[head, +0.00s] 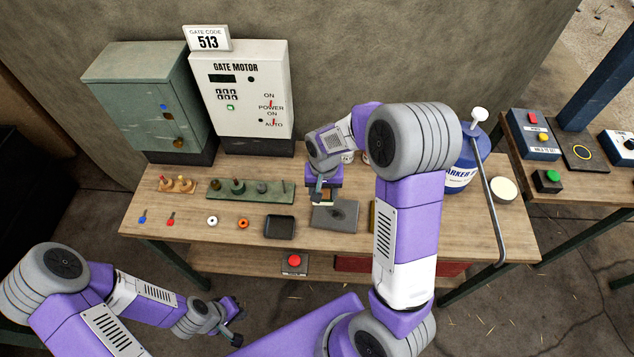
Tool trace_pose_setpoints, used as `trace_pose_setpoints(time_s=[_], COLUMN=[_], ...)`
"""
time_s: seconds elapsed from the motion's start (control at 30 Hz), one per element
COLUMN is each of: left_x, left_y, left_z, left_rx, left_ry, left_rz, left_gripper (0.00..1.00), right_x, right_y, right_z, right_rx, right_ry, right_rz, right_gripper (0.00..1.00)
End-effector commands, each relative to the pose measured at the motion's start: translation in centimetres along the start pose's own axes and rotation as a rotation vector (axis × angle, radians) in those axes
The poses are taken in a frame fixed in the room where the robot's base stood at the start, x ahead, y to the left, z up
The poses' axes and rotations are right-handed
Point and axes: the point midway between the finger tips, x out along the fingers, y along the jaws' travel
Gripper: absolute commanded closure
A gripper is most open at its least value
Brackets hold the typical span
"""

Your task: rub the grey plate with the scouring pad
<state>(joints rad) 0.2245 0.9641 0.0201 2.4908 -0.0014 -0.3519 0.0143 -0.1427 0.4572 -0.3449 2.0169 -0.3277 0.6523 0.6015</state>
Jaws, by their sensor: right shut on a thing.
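The grey plate (343,219) lies flat on the wooden bench, right of the black tray, with a darker spot on its face. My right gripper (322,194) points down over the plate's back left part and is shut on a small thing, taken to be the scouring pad. The pad is mostly hidden by the fingers, and I cannot tell whether it touches the plate. My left gripper (238,326) is low in front of the bench, away from the plate, with its fingers apart and empty.
On the bench (180,226) stand a black tray (279,227), a green peg rack (225,196), small rings and a blue container (462,172). The gate motor box (240,100) and green cabinet (140,98) are behind.

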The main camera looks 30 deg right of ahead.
Motion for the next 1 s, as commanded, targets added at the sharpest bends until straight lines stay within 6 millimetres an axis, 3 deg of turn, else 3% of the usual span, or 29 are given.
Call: trace_pose_setpoints(time_s=[0.17,0.7,1.0], left_x=[0.3,4.1,4.3], left_y=[-0.1,-1.6,-1.6], left_z=[0.0,-0.2,-0.2], left_rx=[0.000,-0.001,-0.001], left_ry=[0.000,0.000,0.000], left_rz=[0.000,0.000,0.000], left_gripper=[1.00,1.00,1.00], right_x=[0.4,5.5,5.8], right_y=[0.4,0.3,0.3], right_z=[-0.4,-0.3,-0.3], right_rx=[0.047,0.042,0.041], right_ry=[-0.001,-0.001,0.000], right_rz=[0.001,0.001,0.000], right_gripper=[0.73,0.73,0.73])
